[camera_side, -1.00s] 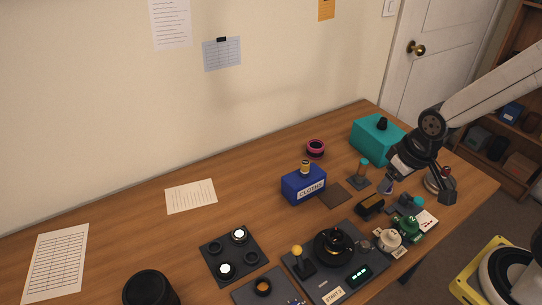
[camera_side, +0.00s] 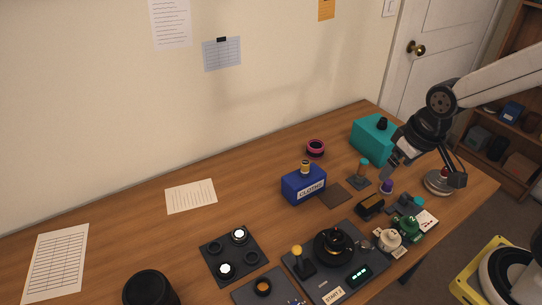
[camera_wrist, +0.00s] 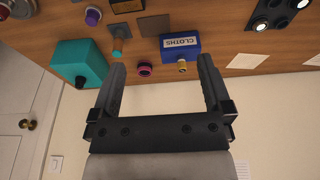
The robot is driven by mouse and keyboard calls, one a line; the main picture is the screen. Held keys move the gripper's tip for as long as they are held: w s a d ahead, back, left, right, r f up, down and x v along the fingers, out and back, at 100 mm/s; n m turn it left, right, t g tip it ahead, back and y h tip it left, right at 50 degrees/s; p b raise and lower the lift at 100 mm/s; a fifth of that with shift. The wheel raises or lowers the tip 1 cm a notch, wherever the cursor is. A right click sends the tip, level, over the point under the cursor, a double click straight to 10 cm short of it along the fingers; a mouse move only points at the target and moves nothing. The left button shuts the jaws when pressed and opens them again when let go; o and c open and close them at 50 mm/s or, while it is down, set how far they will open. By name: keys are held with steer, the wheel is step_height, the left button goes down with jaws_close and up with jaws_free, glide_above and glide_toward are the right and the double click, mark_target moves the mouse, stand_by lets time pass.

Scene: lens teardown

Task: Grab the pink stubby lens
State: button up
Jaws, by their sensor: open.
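The pink stubby lens (camera_side: 315,148) is a short black cylinder with pink bands. It stands on the wooden table near the wall, behind the blue box. It also shows in the wrist view (camera_wrist: 144,70), small and between the two fingers but farther off. My gripper (camera_side: 388,174) is in the air over the right part of the table, to the right of the lens and in front of the teal box. In the wrist view my gripper (camera_wrist: 162,62) is open with nothing between its fingers.
The blue CLOTHS box (camera_side: 303,184) stands just in front of the lens, and the teal box (camera_side: 370,142) stands to its right. A teal-topped post (camera_side: 363,170) and a purple-topped piece (camera_side: 386,186) stand nearer my gripper. The table left of the lens is clear.

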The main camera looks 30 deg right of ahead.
steer(key=w+d+m+t+y, duration=0.25)
steer(key=w+m+y, duration=0.35)
steer(key=w+m, duration=1.15)
steer(key=w+d+m+t, duration=0.7)
steer(key=w+d+m, duration=0.4)
steer(key=m, duration=0.3)
glide_toward(315, 149)
steer(key=w, duration=0.1)
steer(key=w+d, duration=0.1)
steer(key=w, duration=0.1)
steer(key=shift+w+n, duration=0.25)
steer(key=shift+w, duration=0.05)
steer(key=shift+f, duration=0.5)
steer(key=shift+w, duration=0.1)
